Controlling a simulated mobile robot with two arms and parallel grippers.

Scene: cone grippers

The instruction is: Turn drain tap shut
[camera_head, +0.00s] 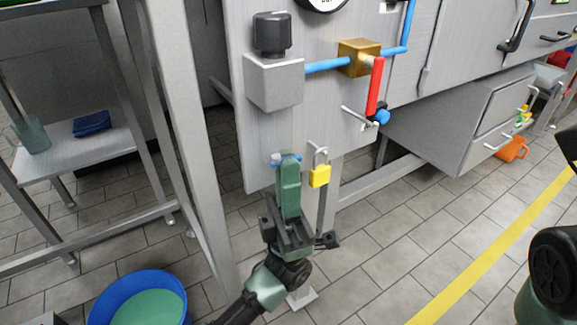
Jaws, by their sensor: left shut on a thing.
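My left gripper (287,165) reaches up to the lower edge of the grey panel. The tap's body and turn angle are hidden. Above right, a brass valve (358,58) sits on a blue pipe (326,66), with a red lever (375,87) hanging down, apart from my gripper. My right gripper is not in view.
A yellow padlock (319,176) hangs just right of my left gripper. A grey box with a black knob (271,34) is above. A blue tub (103,309) stands on the floor at lower left. An open drawer (467,125) juts out at right.

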